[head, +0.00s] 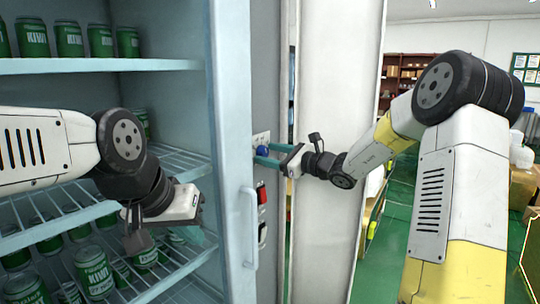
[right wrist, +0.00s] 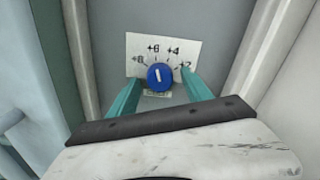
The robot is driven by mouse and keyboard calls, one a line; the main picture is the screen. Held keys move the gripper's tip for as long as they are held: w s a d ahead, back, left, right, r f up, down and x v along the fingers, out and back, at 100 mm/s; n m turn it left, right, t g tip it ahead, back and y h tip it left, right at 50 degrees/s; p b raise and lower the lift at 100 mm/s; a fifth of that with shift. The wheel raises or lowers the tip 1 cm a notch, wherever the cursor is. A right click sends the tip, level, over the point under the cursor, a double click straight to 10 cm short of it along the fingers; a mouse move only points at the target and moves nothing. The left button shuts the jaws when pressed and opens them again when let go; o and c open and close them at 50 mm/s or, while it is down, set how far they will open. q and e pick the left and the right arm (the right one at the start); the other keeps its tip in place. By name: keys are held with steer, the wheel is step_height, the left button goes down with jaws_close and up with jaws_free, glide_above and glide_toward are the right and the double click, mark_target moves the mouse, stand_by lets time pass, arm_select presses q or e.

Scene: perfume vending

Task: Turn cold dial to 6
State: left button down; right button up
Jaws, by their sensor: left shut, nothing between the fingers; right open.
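The cold dial is a round blue knob (head: 262,152) on a white plate on the fridge's grey side. In the right wrist view the blue dial (right wrist: 159,77) has a white pointer mark standing nearly upright. The label plate (right wrist: 140,45) reads +8, +6, +4 and +2 from left to right; the mark points up around +6, exact alignment hard to tell. My right gripper (head: 268,154) is open, its teal fingers on either side of the dial; the wrist view shows them too (right wrist: 160,88). Contact cannot be told. My left gripper (head: 200,236) is shut and empty, before the fridge shelves.
The fridge has wire shelves (head: 190,160) with several green cans (head: 92,270). A vertical handle (head: 250,225) and red-black switches (head: 262,195) sit below the dial. A white panel (head: 335,60) stands right of it.

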steer(key=v, duration=0.7)
steer(key=shift+s+d, duration=0.25)
steer(key=shift+d, duration=0.05)
